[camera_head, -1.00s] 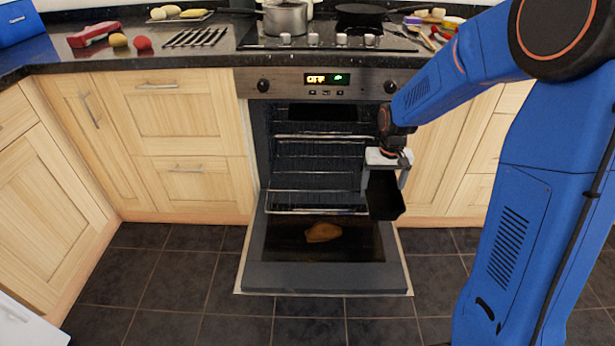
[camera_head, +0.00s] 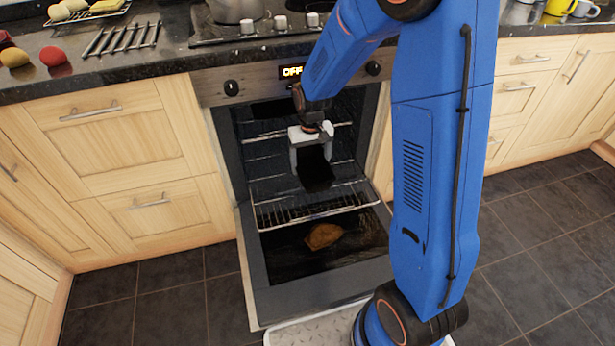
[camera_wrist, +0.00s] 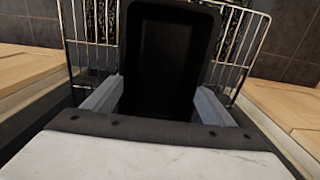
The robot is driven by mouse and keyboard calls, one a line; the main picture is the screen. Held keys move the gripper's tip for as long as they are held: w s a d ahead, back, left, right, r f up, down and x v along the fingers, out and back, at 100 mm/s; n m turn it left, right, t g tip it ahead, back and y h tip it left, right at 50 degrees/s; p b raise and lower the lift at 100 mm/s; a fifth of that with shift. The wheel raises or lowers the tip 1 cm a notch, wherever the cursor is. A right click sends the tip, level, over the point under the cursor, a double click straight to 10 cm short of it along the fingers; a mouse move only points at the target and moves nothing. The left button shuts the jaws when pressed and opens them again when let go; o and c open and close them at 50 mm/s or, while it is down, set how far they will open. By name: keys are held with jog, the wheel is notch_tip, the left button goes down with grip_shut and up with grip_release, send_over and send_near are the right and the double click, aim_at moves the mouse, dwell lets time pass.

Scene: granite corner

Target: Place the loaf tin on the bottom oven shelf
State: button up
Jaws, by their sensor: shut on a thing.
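The loaf tin (camera_head: 316,174) is a dark, deep rectangular tin, and it hangs steeply tilted below my gripper (camera_head: 311,148) in front of the oven cavity. In the wrist view the tin (camera_wrist: 168,60) sits between the two grey fingers of my gripper (camera_wrist: 158,90), which are shut on it. The oven (camera_head: 292,84) has its door (camera_head: 325,285) folded down. The lowest visible wire shelf (camera_head: 290,212) is below the tin and reaches forward over the inner end of the door. The tin appears apart from it; part of the shelf behind is hidden.
Another wire shelf (camera_head: 262,137) is higher in the oven. A brown food-like piece (camera_head: 323,236) lies on the open door. A pot (camera_head: 236,10) stands on the hob above. Wooden drawers (camera_head: 150,205) flank the oven on the left. Floor tiles are clear at right.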

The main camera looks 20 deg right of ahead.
aim_at(311, 173)
jog(key=shift+f, duration=2.95)
jog(key=shift+f, duration=0.1)
jog(key=o, duration=1.2)
notch_tip(311, 173, up, 12)
jog(key=shift+r, duration=0.2)
